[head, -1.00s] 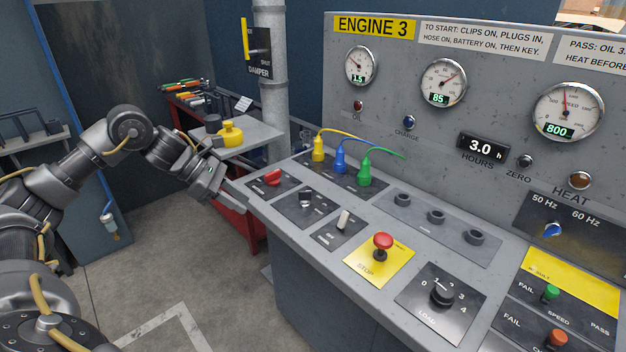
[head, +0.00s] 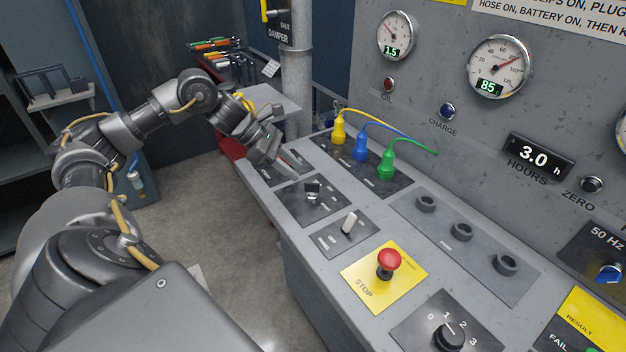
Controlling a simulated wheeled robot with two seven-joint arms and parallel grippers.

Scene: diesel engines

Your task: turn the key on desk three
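Desk three's sloping top (head: 285,219) runs from the middle to the lower right. A small dark switch (head: 312,188), which looks like the key, stands on a black plate near the left end. My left gripper (head: 286,164) is over the plate just beyond it, at the desk's far left end. It covers most of the red knob there; only a sliver of red shows by the fingers. I cannot tell whether the fingers touch the knob or how far apart they are. The gripper is apart from the key. My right gripper is not in view.
Yellow, blue and green plugs (head: 361,147) with cables stand behind the key. A white toggle (head: 349,222), a red stop button (head: 389,261) and a load dial (head: 448,335) lie nearer along the desk. A red cart (head: 232,143) stands beyond the desk. Floor to the left is open.

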